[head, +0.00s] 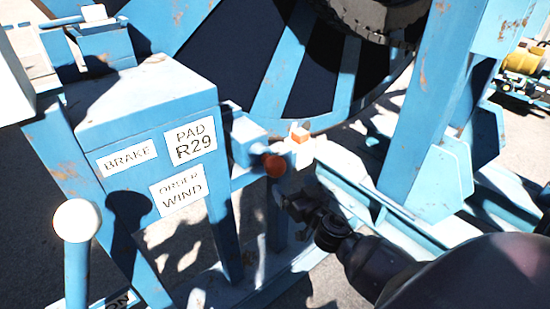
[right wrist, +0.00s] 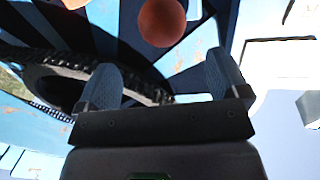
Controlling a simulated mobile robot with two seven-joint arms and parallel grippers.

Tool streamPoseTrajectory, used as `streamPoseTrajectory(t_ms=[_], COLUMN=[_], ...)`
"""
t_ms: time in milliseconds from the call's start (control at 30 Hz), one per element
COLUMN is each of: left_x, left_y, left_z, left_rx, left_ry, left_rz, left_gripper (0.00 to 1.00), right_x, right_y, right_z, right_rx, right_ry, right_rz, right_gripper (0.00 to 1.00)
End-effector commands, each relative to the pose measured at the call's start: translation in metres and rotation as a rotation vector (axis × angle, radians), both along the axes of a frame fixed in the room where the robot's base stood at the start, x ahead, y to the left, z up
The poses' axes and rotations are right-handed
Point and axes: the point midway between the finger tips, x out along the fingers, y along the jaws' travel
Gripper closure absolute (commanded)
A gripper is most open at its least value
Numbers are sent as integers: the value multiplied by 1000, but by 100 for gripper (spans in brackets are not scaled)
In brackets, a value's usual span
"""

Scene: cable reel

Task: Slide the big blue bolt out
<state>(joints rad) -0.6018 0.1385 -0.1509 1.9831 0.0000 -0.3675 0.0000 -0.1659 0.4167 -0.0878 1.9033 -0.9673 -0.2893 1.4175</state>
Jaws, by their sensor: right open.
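The blue bolt (head: 246,138) sits on the side of the blue housing. An orange ball knob (head: 275,165) is at its near end. My right gripper (head: 294,192) is just below and right of the knob in the head view; its fingers are hard to make out there. In the right wrist view the two blue-grey fingers (right wrist: 160,72) stand wide apart and empty. The orange knob (right wrist: 162,22) shows above and between their tips, seemingly beyond them. I cannot tell the exact gap. My left gripper is not in view.
The housing (head: 150,105) bears BRAKE, PAD R29 and ORDER WIND labels. A white-knobbed lever (head: 77,222) stands at lower left. An orange-and-white block (head: 299,135) is right of the bolt. The large reel (head: 290,75) is behind, and a blue upright (head: 425,120) stands at right.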

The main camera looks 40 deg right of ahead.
Motion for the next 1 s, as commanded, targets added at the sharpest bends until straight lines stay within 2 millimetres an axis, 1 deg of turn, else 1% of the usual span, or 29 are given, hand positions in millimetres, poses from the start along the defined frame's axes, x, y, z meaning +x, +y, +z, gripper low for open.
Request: streamPoseTrajectory(t_ms=[133, 267, 367, 467, 600, 800, 1000], left_x=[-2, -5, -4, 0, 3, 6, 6], left_y=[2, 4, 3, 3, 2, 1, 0], left_z=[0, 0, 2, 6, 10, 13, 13], left_rx=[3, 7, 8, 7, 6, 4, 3], left_ry=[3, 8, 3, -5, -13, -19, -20], left_rz=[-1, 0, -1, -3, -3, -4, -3], left_gripper=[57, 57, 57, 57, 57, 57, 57], right_x=[0, 4, 12, 26, 49, 80, 100], right_y=[1, 0, -1, -2, -5, -9, -11], right_z=[0, 1, 1, 2, 2, 1, 0], right_rx=[99, 126, 126, 124, 124, 124, 125], right_ry=[-14, -18, -19, -18, -19, -18, -16], right_rz=[2, 3, 4, 5, 3, 3, 3], right_gripper=[7, 7, 7, 7, 7, 7, 7])
